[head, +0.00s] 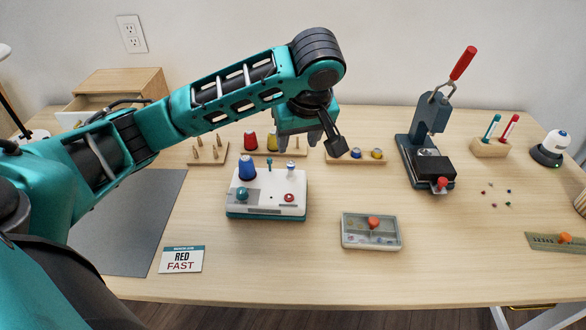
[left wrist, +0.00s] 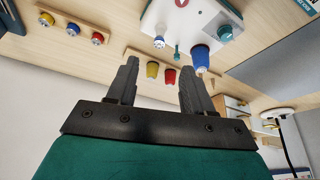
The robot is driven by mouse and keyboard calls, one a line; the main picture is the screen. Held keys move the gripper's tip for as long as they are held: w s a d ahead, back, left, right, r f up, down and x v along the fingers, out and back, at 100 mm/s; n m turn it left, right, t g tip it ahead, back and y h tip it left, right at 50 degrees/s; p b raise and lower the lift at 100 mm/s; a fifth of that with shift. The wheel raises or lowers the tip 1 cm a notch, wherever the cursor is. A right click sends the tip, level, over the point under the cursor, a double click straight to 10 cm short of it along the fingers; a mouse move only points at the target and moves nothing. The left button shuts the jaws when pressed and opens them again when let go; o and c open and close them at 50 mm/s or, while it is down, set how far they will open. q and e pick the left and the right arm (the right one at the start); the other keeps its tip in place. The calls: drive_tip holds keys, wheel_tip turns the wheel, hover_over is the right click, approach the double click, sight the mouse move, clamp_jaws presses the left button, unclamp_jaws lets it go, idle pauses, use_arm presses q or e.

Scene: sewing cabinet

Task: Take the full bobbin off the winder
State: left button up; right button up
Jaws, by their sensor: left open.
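The winder (head: 265,208) is a white box with a teal base, left of the table's middle. A small pale bobbin (head: 291,167) sits at its back right; it also shows in the left wrist view (left wrist: 159,42). How much thread it holds is too small to tell. A blue thread spool (head: 247,167), a thin teal post (head: 269,163), a teal knob (head: 242,194) and a red button (head: 289,197) are also on the winder. My left gripper (head: 299,139) is open and empty, above and behind the bobbin, apart from it; its spread fingers show in the left wrist view (left wrist: 159,68). My right gripper is out of view.
Behind the winder are red and yellow spools (head: 249,140) and a peg rack (head: 217,153). A bobbin rack (head: 340,160) is partly hidden by my gripper. A press (head: 427,140) stands right. A small tray (head: 371,243) and a "RED FAST" card (head: 181,259) lie in front.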

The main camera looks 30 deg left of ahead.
sight(291, 163)
use_arm(q)
drive_tip(key=b+x, duration=0.3)
drive_tip(key=x, duration=0.5)
drive_tip(key=shift+w+a+f, duration=0.3)
drive_tip(key=shift+f, duration=0.15)
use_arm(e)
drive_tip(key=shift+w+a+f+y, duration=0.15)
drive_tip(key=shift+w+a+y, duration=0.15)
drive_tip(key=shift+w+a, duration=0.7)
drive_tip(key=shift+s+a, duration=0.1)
use_arm(q)
drive_tip(key=c, duration=0.8)
clamp_jaws()
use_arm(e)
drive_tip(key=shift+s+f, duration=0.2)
